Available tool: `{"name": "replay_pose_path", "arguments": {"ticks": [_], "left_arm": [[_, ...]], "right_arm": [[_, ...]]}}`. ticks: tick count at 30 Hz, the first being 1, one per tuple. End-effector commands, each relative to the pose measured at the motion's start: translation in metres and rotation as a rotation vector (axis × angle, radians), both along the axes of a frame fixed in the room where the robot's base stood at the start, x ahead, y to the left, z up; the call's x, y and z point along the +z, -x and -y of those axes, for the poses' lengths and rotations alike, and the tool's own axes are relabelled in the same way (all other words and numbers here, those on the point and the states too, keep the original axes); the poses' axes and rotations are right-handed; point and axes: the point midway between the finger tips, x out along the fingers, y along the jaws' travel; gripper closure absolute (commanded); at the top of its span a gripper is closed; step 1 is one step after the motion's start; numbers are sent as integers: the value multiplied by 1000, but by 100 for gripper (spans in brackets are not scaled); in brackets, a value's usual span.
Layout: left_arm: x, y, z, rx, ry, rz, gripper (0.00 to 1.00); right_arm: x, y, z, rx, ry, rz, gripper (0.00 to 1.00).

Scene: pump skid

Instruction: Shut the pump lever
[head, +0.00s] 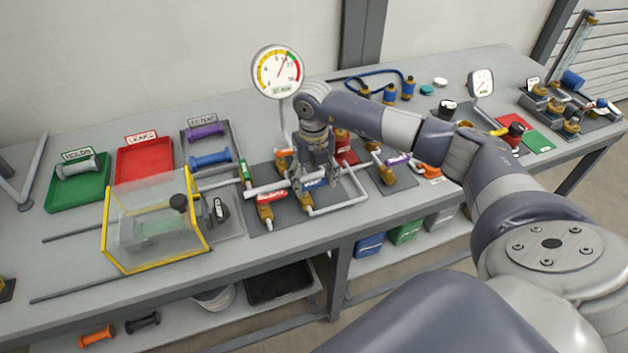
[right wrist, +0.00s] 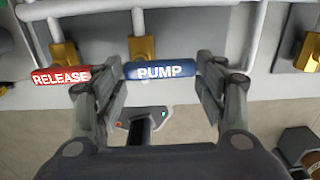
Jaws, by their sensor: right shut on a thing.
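The pump lever (right wrist: 160,70) is a blue handle with the white word PUMP, on a brass valve (right wrist: 142,48). In the right wrist view it lies level, crosswise to the white pipe stub above the valve. In the head view the lever (head: 316,184) shows partly under my right gripper (head: 313,182). My right gripper (right wrist: 160,72) points down at it, with one finger at each end of the blue handle, and is shut on it. The red lever marked RELEASE (right wrist: 60,77) is just left of the left finger. My left gripper is not in view.
A round gauge (head: 278,71) stands behind the skid. A clear guard box with yellow edges (head: 155,220), a green tray (head: 80,183) and a red tray (head: 144,163) are to the left. White pipes and another valve plate (head: 392,180) lie close to the right.

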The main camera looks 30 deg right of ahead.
Motion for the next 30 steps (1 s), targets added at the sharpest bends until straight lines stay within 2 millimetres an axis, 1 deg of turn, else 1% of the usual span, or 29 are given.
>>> {"name": "replay_pose_path", "arguments": {"ticks": [1,2,3,14,17,20,30], "left_arm": [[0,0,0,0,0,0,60],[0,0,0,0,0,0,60],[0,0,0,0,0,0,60],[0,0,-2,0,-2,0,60],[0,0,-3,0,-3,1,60],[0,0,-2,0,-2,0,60],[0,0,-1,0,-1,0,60]], "right_arm": [[3,-4,1,1,1,14,31],[3,-4,1,0,0,14,24],[3,-4,1,0,0,15,15],[2,-3,1,-2,0,9,15],[6,-3,1,-2,0,10,15],[18,-4,1,-2,-1,11,15],[89,-5,1,-2,0,13,15]]}}
